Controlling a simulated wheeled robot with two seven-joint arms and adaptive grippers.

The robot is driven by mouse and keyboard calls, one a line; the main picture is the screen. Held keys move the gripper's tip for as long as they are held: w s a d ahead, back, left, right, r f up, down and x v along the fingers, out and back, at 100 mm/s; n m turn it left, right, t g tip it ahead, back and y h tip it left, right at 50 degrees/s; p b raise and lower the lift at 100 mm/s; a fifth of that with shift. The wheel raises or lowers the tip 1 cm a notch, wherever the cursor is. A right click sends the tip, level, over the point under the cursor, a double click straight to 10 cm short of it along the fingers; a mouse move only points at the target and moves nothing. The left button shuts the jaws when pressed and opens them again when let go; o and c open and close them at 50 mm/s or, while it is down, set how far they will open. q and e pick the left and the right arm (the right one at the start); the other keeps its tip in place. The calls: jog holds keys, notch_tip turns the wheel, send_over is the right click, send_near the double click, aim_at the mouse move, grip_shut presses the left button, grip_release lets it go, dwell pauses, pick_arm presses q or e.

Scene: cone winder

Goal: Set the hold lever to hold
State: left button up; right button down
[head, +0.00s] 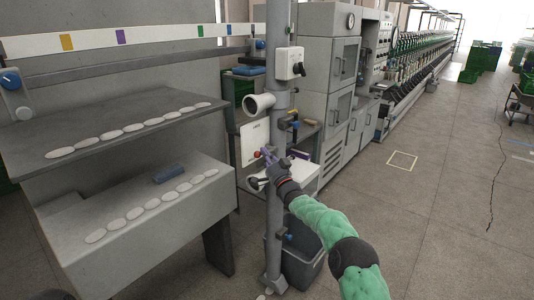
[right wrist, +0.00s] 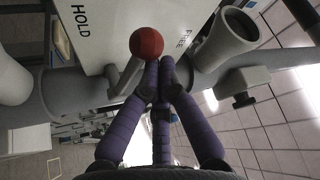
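The hold lever has a red ball knob (right wrist: 146,42) on a grey arm (right wrist: 125,75). It stands in front of a white plate (right wrist: 100,25) marked HOLD at left and FREE at right in the right wrist view. The knob lies between the two words. In the head view the knob (head: 257,154) is small beside the plate (head: 254,140) on the post. My right gripper (right wrist: 162,72) has its purple fingers together, tips right at the knob; I cannot tell whether they touch it. It also shows in the head view (head: 267,157).
A grey post (head: 275,215) carries the plate, a pipe stub (head: 259,104) and a switch box (head: 289,63). Shelves with white discs (head: 120,210) stand at left. A grey bin (head: 303,265) stands behind the post. The floor at right is open.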

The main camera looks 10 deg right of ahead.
pick_arm(q)
jog(key=shift+s+a+f, duration=0.15)
jog(key=shift+s+f, duration=0.05)
jog(key=shift+f, duration=0.1)
pick_arm(e)
jog(key=shift+a+f, duration=0.15)
jog(key=shift+f, duration=0.8)
jog(key=shift+s+f, duration=0.1)
pick_arm(q)
jog(key=shift+b, duration=0.3)
